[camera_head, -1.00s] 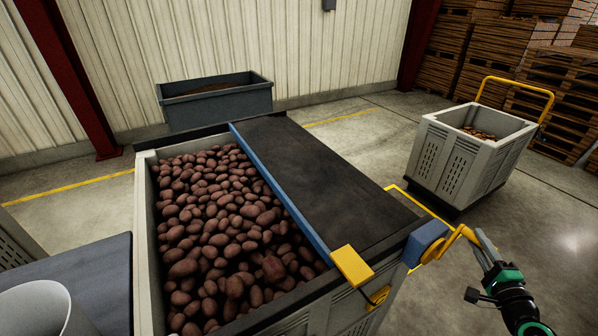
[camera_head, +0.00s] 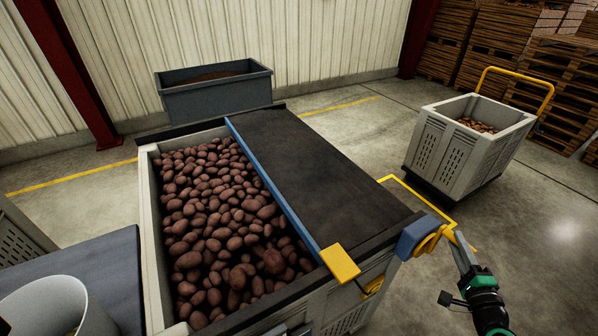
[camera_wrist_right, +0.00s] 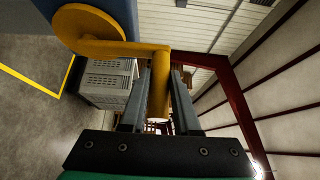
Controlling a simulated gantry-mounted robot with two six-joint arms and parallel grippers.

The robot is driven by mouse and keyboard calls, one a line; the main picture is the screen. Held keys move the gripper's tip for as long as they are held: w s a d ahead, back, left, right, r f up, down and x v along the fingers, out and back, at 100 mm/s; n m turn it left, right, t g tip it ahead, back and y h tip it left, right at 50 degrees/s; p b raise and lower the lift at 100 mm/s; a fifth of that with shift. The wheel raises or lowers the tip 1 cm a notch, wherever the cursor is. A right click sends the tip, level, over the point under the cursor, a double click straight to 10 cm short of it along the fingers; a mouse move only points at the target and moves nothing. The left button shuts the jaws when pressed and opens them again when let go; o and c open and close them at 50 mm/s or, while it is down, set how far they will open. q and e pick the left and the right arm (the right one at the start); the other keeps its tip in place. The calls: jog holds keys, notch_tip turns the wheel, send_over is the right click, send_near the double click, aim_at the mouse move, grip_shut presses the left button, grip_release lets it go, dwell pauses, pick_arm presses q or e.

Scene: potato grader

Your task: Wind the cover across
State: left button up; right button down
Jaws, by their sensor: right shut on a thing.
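The cover (camera_head: 325,175) is a black sheet over the right part of the potato crate (camera_head: 152,235). Its blue leading bar (camera_head: 270,185) runs front to back, with a yellow block (camera_head: 341,263) at the near end. Potatoes (camera_head: 220,215) lie uncovered left of the bar. A yellow crank (camera_head: 428,240) sits on a blue housing (camera_head: 414,236) at the crate's near right corner. My right gripper (camera_head: 461,247) is shut on the crank's handle; in the right wrist view the yellow handle (camera_wrist_right: 159,95) stands between the fingers (camera_wrist_right: 160,80). I do not see my left gripper.
A grey crate (camera_head: 455,155) with a yellow push bar stands right, beyond a clear floor. A dark grey bin (camera_head: 215,98) stands behind the potato crate. A white bucket (camera_head: 70,300) stands on a dark surface at the near left. Pallets (camera_head: 560,90) are stacked far right.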

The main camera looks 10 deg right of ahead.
jog(key=s+a+f+b, duration=0.2)
jog(key=a+f+b, duration=0.2)
jog(key=a+f, duration=0.5)
jog(key=shift+s+a+f, duration=0.2)
jog(key=shift+s+f, duration=0.05)
jog(key=shift+f, duration=0.05)
dwell(0.6)
